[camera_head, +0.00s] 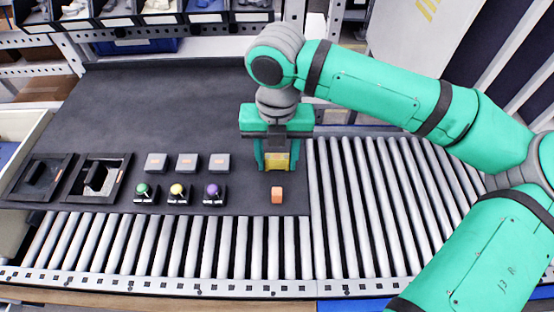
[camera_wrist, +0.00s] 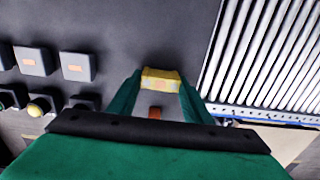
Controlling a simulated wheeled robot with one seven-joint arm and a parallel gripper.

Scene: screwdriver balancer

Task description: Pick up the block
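A yellow block (camera_head: 278,161) fills the gap between the two green fingers of my gripper (camera_head: 277,164), near the right edge of the dark mat. In the wrist view the yellow block (camera_wrist: 161,79) spans from one fingertip to the other, its top face yellow and its near face paler with small marks. My gripper (camera_wrist: 161,82) appears shut on it. I cannot tell whether its underside touches the mat.
Three grey boxes (camera_head: 187,163) and three stands with green, yellow and purple knobs (camera_head: 178,192) are to the left. Two black frames (camera_head: 103,177) lie farther left. Roller conveyors (camera_head: 370,200) run along the right and front. The back of the mat (camera_head: 150,105) is clear.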

